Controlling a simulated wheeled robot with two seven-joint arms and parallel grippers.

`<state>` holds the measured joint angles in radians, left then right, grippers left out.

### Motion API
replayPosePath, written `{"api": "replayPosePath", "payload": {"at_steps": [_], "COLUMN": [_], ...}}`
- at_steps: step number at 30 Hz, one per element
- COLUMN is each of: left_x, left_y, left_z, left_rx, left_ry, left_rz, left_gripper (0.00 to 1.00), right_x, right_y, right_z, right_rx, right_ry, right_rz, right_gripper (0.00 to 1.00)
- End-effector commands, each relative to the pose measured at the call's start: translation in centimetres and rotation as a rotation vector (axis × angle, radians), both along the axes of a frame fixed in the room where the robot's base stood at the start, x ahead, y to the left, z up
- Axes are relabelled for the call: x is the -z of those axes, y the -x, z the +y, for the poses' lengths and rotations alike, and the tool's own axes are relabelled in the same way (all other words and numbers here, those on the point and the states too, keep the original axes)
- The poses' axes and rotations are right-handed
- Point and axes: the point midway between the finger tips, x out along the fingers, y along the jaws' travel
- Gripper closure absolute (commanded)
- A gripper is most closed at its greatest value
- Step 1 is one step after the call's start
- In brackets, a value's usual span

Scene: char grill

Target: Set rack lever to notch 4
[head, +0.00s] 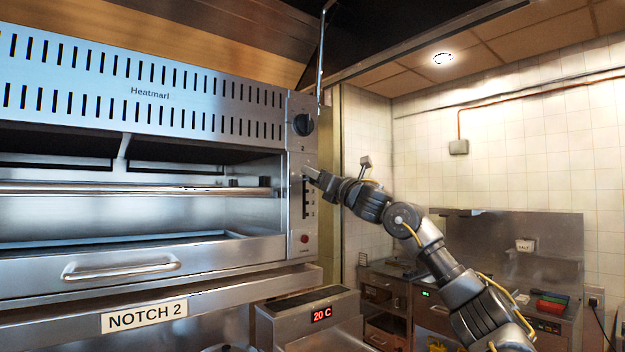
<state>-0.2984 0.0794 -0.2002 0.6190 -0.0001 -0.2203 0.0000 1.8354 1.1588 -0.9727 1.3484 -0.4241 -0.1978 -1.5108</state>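The steel char grill (215,82) fills the left side of the head view. Its right panel has a dark vertical notched slot (305,200) with small marks beside it, too small to read surely. My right gripper (307,173) is at the upper end of this slot, its fingers pointing left at the panel. The lever's handle cannot be made out apart from the fingertips, and I cannot tell whether they touch it. The rack (150,189) shows as a horizontal bar inside the grill. A sign (144,316) below reads NOTCH 2. My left gripper is not in view.
A black knob (303,125) sits above the slot and a red button (304,239) below it. A drawer handle (120,267) juts from the grill's front. A unit showing 20 C (322,314) stands below right. Space right of the panel is open around my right arm.

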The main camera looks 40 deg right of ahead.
Motion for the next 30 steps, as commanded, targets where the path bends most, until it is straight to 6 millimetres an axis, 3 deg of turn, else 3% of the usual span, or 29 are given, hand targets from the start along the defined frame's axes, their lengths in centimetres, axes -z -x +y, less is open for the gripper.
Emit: {"api": "replayPosePath", "payload": {"at_steps": [3,14,24,30], "left_x": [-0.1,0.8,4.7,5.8], "left_y": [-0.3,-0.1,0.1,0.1], "left_z": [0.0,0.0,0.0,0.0], "left_rx": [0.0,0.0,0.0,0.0], "left_ry": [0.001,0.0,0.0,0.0], "left_rz": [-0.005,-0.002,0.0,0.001], "left_gripper": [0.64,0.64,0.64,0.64], "right_x": [0.2,1.1,3.7,4.4], "right_y": [-0.2,0.5,6.4,8.9], "right_z": [0.2,0.2,0.0,0.0], "right_rx": [-0.002,-0.004,-0.002,-0.003], "right_ry": [0.002,0.003,0.004,0.003], "right_rz": [0.007,0.011,0.008,0.008], "right_gripper": [0.44,0.44,0.44,0.44]}}
